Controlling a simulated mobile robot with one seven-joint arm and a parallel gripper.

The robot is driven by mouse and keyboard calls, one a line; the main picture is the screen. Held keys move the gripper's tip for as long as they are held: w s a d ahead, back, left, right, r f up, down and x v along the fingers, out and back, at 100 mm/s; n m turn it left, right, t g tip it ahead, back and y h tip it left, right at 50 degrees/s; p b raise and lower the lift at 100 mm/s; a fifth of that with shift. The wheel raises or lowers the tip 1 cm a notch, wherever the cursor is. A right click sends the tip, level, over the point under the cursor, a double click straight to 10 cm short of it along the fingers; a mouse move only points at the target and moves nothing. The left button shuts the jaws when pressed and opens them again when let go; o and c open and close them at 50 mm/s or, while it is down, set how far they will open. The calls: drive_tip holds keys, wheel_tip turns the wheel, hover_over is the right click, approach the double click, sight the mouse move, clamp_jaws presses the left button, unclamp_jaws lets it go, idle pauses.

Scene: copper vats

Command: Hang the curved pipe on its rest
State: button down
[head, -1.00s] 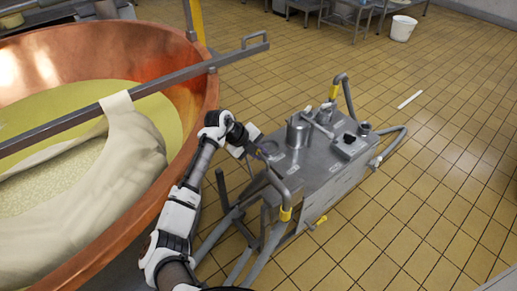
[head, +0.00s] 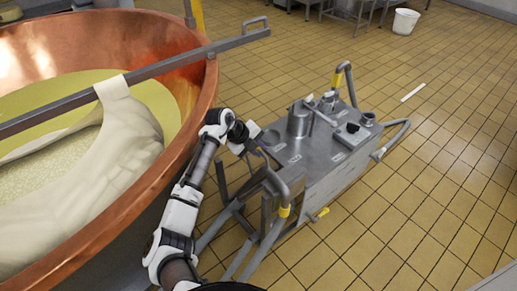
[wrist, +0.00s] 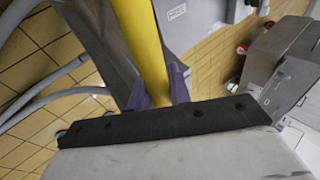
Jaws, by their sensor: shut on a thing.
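The curved grey pipe (head: 272,177) with a yellow band (head: 284,211) is at the near left corner of a steel wheeled cart (head: 340,178). My gripper (head: 262,152) is just above and left of that corner; its fingers are too small to read there. In the wrist view my gripper (wrist: 158,95) is shut on a yellow length of the pipe (wrist: 138,40), with a finger on each side. The pipe's lower end is hidden behind my gripper's dark edge. I cannot tell which part is the rest, or whether the pipe touches it.
A large copper vat (head: 190,85) with cloth and pale curd stands left, close beside my arm. A metal bar (head: 190,60) crosses its rim. Another yellow-banded pipe (head: 340,75) is at the cart's far end.

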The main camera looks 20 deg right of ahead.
drive_tip(key=shift+f+b, duration=0.25)
drive_tip(key=shift+b, duration=0.25)
idle(0.7)
